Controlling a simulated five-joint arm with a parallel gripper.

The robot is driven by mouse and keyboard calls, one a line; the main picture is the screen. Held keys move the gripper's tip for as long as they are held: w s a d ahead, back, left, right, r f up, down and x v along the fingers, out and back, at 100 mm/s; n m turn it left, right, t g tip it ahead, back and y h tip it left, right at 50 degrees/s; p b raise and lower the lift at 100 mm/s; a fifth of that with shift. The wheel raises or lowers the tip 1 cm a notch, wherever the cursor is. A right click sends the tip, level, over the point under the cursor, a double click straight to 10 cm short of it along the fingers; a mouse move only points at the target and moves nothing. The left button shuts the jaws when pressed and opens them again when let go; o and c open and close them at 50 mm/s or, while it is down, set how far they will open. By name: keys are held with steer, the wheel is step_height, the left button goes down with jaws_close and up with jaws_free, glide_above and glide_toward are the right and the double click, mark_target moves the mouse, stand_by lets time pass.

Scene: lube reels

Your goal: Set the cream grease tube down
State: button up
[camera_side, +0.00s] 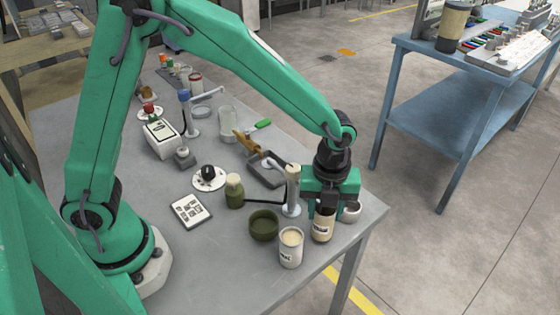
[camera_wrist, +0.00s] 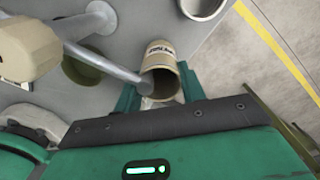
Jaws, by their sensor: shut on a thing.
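The cream grease tube (camera_side: 322,226) is a cream and tan cylinder with a dark printed label. My gripper (camera_side: 324,208) is shut on it, above the near right corner of the bench. In the wrist view the tube (camera_wrist: 160,60) sits between the two green fingers of my gripper (camera_wrist: 161,92). It looks close to upright in the side view. I cannot tell whether its lower end touches the bench. My fingers hide part of its upper end.
A pale post (camera_side: 292,188) stands close behind. A small pale cup (camera_side: 351,212) is to the right. The bench (camera_side: 240,280) edge is near.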

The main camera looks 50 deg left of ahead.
steer(key=shift+f, duration=0.55)
steer(key=shift+f, duration=0.2)
steer(key=o, duration=1)
steer(key=shift+c, duration=0.2)
steer(key=shift+r, duration=0.15)
step_height(320, 180, up, 12)
